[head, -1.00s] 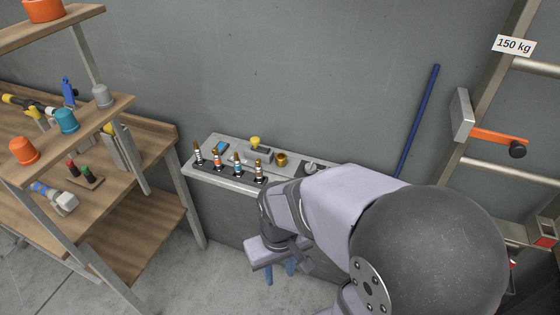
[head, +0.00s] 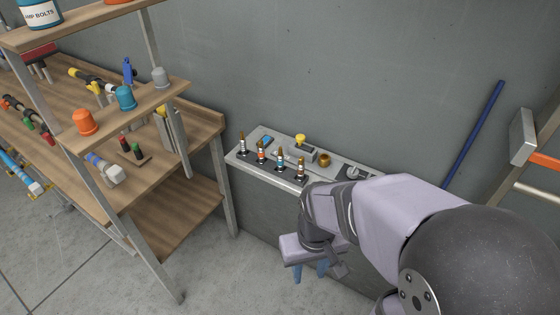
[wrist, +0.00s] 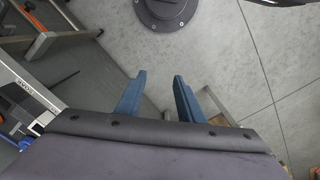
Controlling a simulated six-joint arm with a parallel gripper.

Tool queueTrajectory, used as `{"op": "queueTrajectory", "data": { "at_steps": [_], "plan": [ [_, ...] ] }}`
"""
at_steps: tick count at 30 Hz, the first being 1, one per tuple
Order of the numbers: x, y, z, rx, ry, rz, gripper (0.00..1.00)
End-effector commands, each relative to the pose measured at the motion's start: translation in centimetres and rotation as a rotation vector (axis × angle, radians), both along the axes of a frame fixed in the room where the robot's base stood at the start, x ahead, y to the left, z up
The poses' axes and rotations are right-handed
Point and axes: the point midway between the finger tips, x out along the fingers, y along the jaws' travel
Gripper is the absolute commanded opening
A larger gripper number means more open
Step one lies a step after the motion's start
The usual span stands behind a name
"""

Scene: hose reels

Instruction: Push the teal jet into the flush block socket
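The teal jet (head: 280,160), a dark-based piece with a teal band and brass tip, stands upright in a row of similar jets on the grey bench's front strip. A grey block with a yellow knob (head: 300,139) sits behind the row, and a brass cup-like fitting (head: 324,160) is to its right. I cannot tell which of these is the flush block socket. My gripper (head: 310,271) hangs in front of and below the bench, apart from the jets. In the wrist view my gripper (wrist: 161,82) has its blue fingers spread with nothing between them, over the floor.
The grey bench (head: 243,161) stands against the wall. Wooden shelving (head: 196,150) with cups and fittings is at the left. A blue pole (head: 474,135) leans on the wall at the right, near an orange-handled rack (head: 543,160). Floor is clear between shelving and bench.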

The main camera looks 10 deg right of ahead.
Motion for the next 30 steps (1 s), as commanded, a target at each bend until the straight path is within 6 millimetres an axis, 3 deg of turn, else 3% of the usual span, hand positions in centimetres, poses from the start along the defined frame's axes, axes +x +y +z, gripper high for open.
{"op": "queueTrajectory", "data": {
  "at_steps": [9, 14, 17, 20, 30],
  "plan": [
    [0.1, 0.0, 0.0, 0.000, -0.001, 0.000, 0.38],
    [2.1, 0.0, 0.7, 0.000, -0.020, 0.004, 0.38],
    [5.0, -0.1, 1.5, -0.001, -0.047, 0.010, 0.38],
    [9.3, -0.3, 2.5, -0.003, -0.088, 0.018, 0.38],
    [25.7, -1.1, 5.2, -0.017, -0.257, 0.055, 0.38]
  ]
}}
